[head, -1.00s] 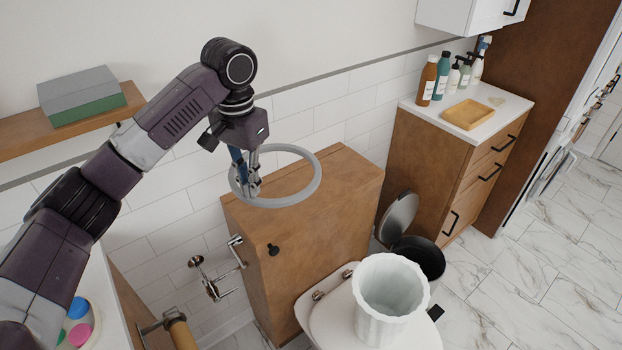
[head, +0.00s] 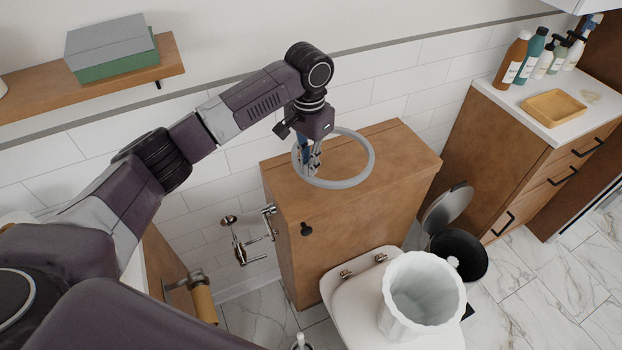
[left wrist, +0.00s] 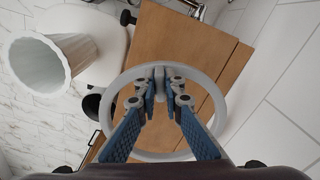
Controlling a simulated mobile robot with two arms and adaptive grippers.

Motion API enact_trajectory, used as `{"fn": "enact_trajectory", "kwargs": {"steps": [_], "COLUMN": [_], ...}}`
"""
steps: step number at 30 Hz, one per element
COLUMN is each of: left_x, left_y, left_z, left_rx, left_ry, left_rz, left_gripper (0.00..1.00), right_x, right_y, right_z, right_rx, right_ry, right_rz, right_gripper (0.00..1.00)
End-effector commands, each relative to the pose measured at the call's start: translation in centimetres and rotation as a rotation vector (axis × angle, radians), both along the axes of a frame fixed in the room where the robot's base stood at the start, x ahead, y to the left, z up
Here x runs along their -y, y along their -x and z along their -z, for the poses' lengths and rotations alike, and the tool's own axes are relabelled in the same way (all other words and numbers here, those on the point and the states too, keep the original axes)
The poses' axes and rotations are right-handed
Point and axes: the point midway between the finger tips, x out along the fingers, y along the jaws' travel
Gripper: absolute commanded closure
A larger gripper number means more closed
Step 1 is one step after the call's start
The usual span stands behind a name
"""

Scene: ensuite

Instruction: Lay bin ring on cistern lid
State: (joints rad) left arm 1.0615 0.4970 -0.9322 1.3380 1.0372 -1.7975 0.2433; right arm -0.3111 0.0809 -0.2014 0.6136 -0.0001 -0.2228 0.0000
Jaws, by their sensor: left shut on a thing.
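The bin ring (head: 371,170) is a grey hoop over the wooden cistern lid (head: 405,151). My left gripper (head: 312,170) is shut on the ring's left side and points down. In the left wrist view the ring (left wrist: 222,108) circles the fingers, and the gripper (left wrist: 160,85) pinches its far edge. The wooden lid (left wrist: 180,40) lies beneath it there. I cannot tell whether the ring touches the lid or hangs just above it. My right gripper is not in view.
A white fluted bin (head: 425,295) stands on the closed toilet seat (head: 345,300). A black pedal bin (head: 462,255) with its lid raised stands right of the cistern. A vanity (head: 500,150) with bottles is at right. A wall shelf (head: 100,88) holds boxes at upper left.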

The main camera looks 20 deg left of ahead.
Motion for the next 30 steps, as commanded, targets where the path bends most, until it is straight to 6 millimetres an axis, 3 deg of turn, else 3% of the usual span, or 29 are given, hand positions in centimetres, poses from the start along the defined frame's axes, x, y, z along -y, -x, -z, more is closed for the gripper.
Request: {"fn": "enact_trajectory", "kwargs": {"steps": [3, 6, 16, 27, 28, 30], "left_x": [0.0, 0.0, 0.0, 0.0, 0.0, 0.0], "left_y": [0.1, 0.0, 0.0, 0.0, 0.0, 0.0], "left_z": [1.8, 2.7, 6.7, 7.2, 7.3, 7.3], "left_rx": [-0.002, -0.001, 0.000, 0.001, 0.000, 0.000], "left_ry": [0.000, 0.001, 0.000, 0.001, 0.001, 0.000], "left_rz": [-0.001, -0.001, 0.000, -0.001, -0.001, -0.001], "left_gripper": [1.00, 1.00, 1.00, 1.00, 0.91, 0.83], "right_x": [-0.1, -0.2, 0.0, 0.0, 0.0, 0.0], "right_y": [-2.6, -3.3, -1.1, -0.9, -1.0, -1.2], "right_z": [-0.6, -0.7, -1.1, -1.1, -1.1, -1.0], "right_rx": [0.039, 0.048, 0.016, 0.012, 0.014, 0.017], "right_ry": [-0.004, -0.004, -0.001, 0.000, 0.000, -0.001], "right_rz": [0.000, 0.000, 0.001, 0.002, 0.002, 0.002], "right_gripper": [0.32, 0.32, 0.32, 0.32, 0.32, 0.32]}}
